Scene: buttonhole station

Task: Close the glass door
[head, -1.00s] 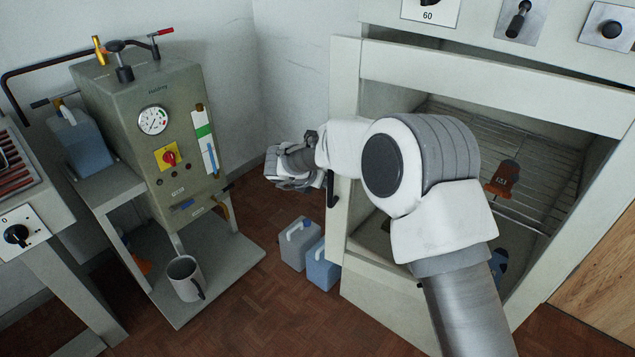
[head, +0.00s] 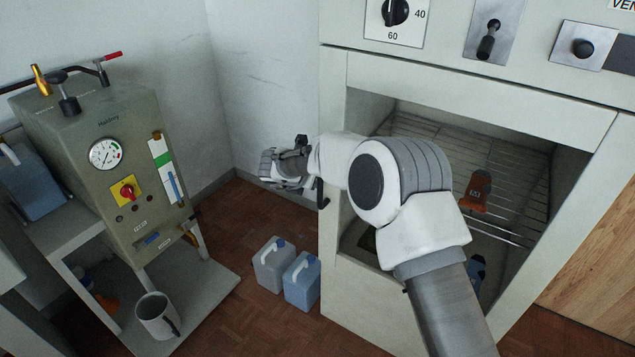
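The glass door (head: 480,86) has a pale frame around a clear pane and sits on the front of the large cabinet. Its left edge lines up with the cabinet's side and no gap shows along its top, so it looks shut or very nearly so. Its dark handle (head: 321,193) is on the left side of the frame, partly behind my wrist. My gripper (head: 268,168) is just left of the door's left edge, close to the handle. Its fingers are small and seen at an angle; I cannot tell whether they are open or touch anything.
Wire racks, an orange-brown item (head: 475,190) and a blue item (head: 477,272) show inside the cabinet. Two jugs (head: 273,264) (head: 303,281) stand on the floor below my gripper. A grey machine (head: 120,170) on a stand with a mug (head: 155,315) is at left.

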